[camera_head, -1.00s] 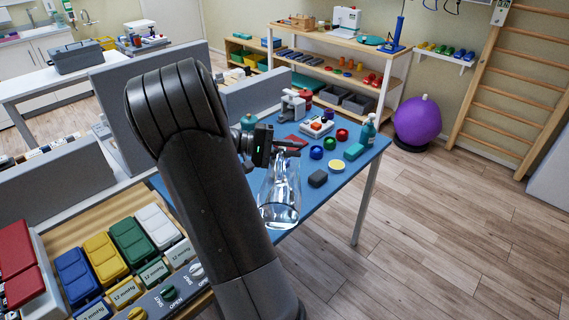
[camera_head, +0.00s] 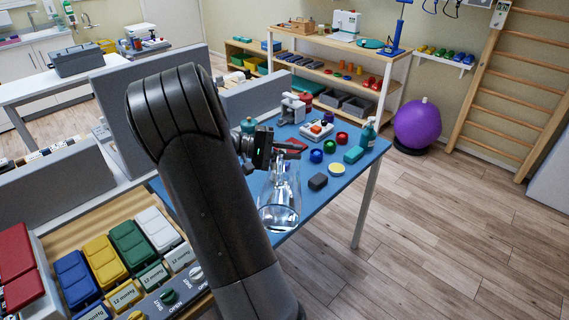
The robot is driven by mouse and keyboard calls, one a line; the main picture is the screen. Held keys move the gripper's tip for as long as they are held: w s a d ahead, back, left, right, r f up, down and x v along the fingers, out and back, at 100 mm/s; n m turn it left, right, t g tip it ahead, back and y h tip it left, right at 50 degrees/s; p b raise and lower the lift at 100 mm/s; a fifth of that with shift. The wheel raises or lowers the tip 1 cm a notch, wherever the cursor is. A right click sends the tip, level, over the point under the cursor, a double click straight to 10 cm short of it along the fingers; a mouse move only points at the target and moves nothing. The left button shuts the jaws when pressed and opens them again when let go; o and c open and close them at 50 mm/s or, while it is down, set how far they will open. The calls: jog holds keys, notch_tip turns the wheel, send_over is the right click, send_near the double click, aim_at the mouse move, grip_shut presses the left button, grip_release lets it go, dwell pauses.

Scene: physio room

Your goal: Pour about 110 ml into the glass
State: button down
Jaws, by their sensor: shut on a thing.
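My gripper (camera_head: 286,147) is in the middle of the view, over the blue table. It is shut on a clear glass vessel (camera_head: 281,196), which hangs below the fingers and looks close to upright. The vessel is wide at the bottom, with what looks like clear liquid low inside it. I cannot tell whether its base touches the table. I cannot make out a separate drinking glass; my arm hides part of the table to the left.
The blue table (camera_head: 345,185) bears a dark grey block (camera_head: 317,182), a yellow disc (camera_head: 336,169), a teal block (camera_head: 353,155), coloured rings and a teal bottle (camera_head: 368,132). A grey partition (camera_head: 150,90) stands behind my arm. Open wooden floor (camera_head: 450,230) lies to the right.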

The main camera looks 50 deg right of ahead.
aim_at(290, 181)
jog(key=shift+w+d, duration=0.1)
jog(key=shift+d, duration=0.05)
dwell(0.5)
jog(key=shift+s+a+f+m+h, duration=0.15)
jog(key=shift+s+a+f+m, duration=0.3)
jog(key=shift+s+a, duration=0.25)
jog(key=shift+s+a+f+m+h, duration=0.1)
jog(key=shift+s+a+f+m, duration=0.2)
jog(key=shift+s+a+m, duration=0.4)
jog(key=shift+s+a+f+m+h, duration=0.15)
jog(key=shift+s+a+f+m, duration=0.3)
jog(key=shift+a, duration=0.4)
jog(key=shift+s+a+m, duration=0.3)
jog(key=shift+a, duration=0.05)
jog(key=shift+p, duration=0.3)
